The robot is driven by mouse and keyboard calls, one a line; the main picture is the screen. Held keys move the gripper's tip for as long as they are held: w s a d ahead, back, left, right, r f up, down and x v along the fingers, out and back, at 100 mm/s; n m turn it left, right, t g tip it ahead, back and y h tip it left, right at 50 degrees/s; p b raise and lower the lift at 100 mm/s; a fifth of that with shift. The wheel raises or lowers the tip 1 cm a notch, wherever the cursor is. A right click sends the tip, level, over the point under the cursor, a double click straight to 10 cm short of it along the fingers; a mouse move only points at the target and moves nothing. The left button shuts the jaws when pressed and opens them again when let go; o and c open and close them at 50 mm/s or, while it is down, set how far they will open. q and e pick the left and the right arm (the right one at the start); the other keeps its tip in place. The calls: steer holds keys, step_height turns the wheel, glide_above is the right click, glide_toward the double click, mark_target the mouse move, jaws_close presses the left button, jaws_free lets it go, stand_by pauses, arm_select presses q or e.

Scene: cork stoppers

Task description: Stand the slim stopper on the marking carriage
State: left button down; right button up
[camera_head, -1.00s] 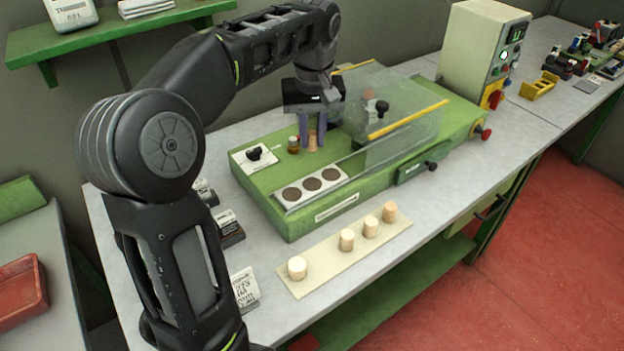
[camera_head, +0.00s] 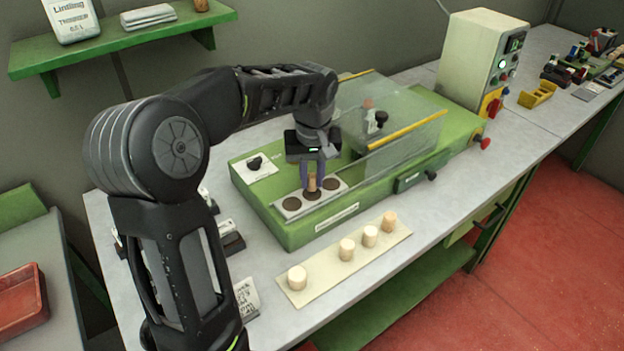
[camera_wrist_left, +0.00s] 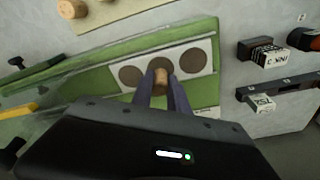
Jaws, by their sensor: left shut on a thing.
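My left gripper (camera_head: 312,187) is shut on a slim tan cork stopper (camera_head: 312,182), held upright between the fingers. It is over the middle dark round pad of the marking carriage, a light plate (camera_head: 331,195) with three such pads on the green machine. In the left wrist view the stopper (camera_wrist_left: 161,76) shows end-on between the fingertips, in front of the middle pad of the carriage (camera_wrist_left: 209,57). I cannot tell whether its foot touches the pad. My right gripper is not in view.
A clear guard (camera_head: 400,135) with a yellow edge covers the machine's middle, right of my gripper. A pale strip (camera_head: 322,267) in front bears several wider stoppers. A black knob (camera_head: 255,162) stands left. A cream control box (camera_head: 475,60) stands at the back right.

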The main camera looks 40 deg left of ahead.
arm_select(q)
steer(key=shift+f, duration=0.55)
steer(key=shift+f, duration=0.1)
steer(key=c, duration=1.3)
jaws_free()
steer(key=r, duration=0.8)
steer(key=s+d+r, duration=0.1)
steer(key=r, duration=0.3)
steer(key=shift+r, duration=0.1)
